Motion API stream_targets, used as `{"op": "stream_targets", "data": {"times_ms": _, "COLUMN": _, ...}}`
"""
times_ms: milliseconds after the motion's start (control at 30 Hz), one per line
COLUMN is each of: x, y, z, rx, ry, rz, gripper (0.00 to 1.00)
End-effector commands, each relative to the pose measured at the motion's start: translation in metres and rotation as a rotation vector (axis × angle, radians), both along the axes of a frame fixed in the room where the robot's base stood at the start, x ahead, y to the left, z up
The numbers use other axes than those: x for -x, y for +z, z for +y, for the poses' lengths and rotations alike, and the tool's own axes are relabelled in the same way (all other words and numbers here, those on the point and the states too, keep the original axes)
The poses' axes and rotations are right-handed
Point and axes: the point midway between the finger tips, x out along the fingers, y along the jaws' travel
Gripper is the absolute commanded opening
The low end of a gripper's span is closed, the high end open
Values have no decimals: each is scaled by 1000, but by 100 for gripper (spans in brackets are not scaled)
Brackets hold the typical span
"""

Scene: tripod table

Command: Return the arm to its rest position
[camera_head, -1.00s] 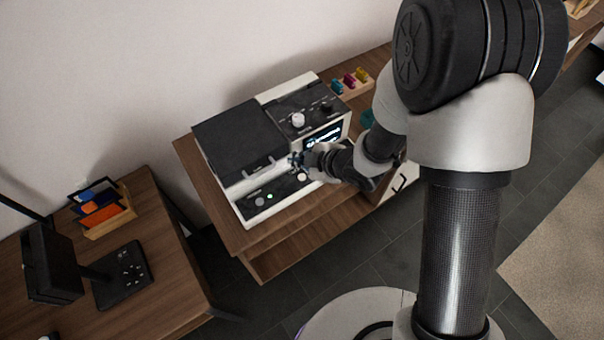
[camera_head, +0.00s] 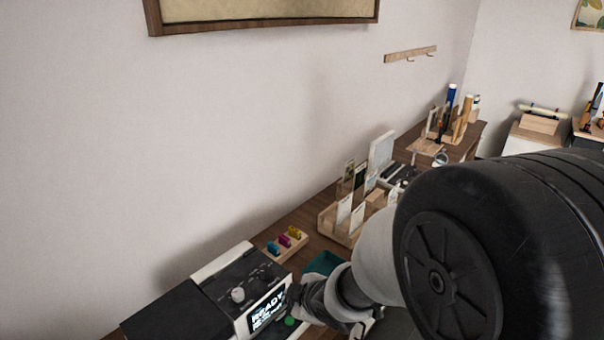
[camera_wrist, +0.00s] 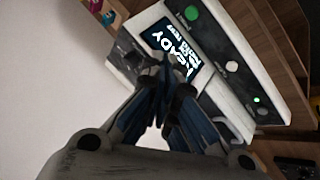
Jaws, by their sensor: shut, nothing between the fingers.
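My gripper (camera_wrist: 160,82) is shut and empty in the wrist view, its blue-grey fingertips together in front of the machine. In the head view my arm reaches down from the right, and its wrist end lies beside the machine's right side at the bottom; the fingertips are not clear there. The white and black machine (camera_head: 222,277) has a lit screen (camera_head: 267,310) reading "READY", with smaller text below. The screen also shows in the wrist view (camera_wrist: 178,48), with a green button (camera_wrist: 190,13) and a small green light (camera_wrist: 257,99) on the panel. I cannot tell whether the fingertips touch the machine.
A small rack of coloured pieces (camera_head: 287,242) and a teal tray (camera_head: 324,262) stand close to my forearm. A wooden card holder (camera_head: 343,222) is behind. A framed picture (camera_head: 260,18) and a hook rail (camera_head: 410,54) hang on the wall.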

Motion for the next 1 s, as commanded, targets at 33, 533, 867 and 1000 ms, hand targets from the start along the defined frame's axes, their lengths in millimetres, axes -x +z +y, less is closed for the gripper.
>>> {"op": "stream_targets", "data": {"times_ms": 33, "x": 1, "y": 25, "z": -25, "rx": 0, "ry": -106, "rz": 0, "gripper": 0}}
{"op": "stream_targets", "data": {"times_ms": 533, "x": 170, "y": 147, "z": -165, "rx": -271, "ry": -1050, "rz": 261, "gripper": 0}}
{"op": "stream_targets", "data": {"times_ms": 867, "x": 240, "y": 154, "z": -159, "rx": -400, "ry": -1232, "rz": 392, "gripper": 0}}
{"op": "stream_targets", "data": {"times_ms": 1000, "x": 241, "y": 154, "z": -159, "rx": -400, "ry": -1235, "rz": 397, "gripper": 0}}
